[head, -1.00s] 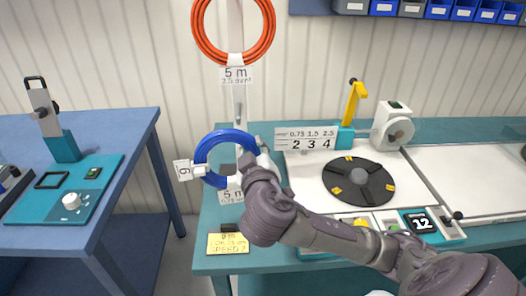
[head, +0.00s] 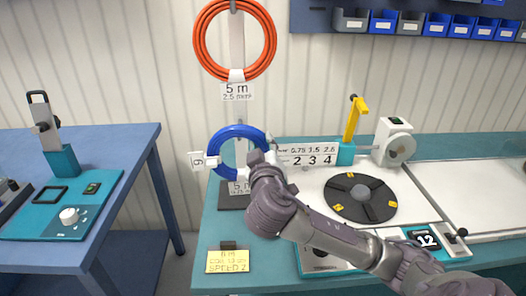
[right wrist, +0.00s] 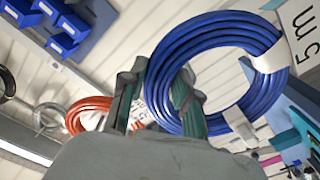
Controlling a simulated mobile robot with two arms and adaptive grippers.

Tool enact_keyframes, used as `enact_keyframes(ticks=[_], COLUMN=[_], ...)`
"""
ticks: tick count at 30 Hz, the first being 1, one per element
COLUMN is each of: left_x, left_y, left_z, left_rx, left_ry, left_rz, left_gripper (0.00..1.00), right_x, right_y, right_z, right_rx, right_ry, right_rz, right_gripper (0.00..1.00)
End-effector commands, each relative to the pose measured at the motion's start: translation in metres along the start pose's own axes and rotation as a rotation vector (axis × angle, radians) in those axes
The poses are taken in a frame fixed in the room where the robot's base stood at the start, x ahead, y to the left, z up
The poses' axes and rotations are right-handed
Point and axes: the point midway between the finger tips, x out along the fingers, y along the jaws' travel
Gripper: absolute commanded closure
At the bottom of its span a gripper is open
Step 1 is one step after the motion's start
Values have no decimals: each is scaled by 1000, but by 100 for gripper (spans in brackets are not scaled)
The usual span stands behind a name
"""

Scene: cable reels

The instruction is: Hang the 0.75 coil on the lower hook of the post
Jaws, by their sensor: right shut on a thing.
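The blue coil (head: 238,131) is upright in front of the lower part of the post (head: 238,112), below the orange coil. A white tag (head: 197,161) sticks out at its left. My right gripper (head: 264,163) reaches in from the right and is shut on the coil's right side. In the right wrist view the blue coil (right wrist: 265,95) passes between the fingers (right wrist: 160,95), and a white tag reads 5 m. The lower hook is hidden, so I cannot tell whether the coil touches it. My left gripper is not in view.
An orange coil (head: 203,42) hangs on the upper part of the post above a 5 m label (head: 237,91). A yellow note (head: 228,262) lies at the bench front. A black turntable (head: 360,197) and number board (head: 310,155) stand right. The left bench (head: 145,150) is apart.

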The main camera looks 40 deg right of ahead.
Motion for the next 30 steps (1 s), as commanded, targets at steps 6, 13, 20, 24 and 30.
enact_keyframes(ticks=[6, 13, 20, 24, 30], left_x=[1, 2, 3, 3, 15], left_y=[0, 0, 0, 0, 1], left_z=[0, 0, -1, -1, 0], left_rx=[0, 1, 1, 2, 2], left_ry=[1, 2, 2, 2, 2], left_rz=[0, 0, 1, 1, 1], left_gripper=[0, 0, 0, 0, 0], right_x=[18, 36, 55, 66, 72], right_y=[2, 2, 2, 2, -6], right_z=[-1, -1, -1, -1, 11], right_rx=[1, 0, 1, 1, 2], right_ry=[3, 3, 1, 2, 0], right_rz=[4, 4, 3, 4, 1], right_gripper=[100, 100, 100, 100, 100])
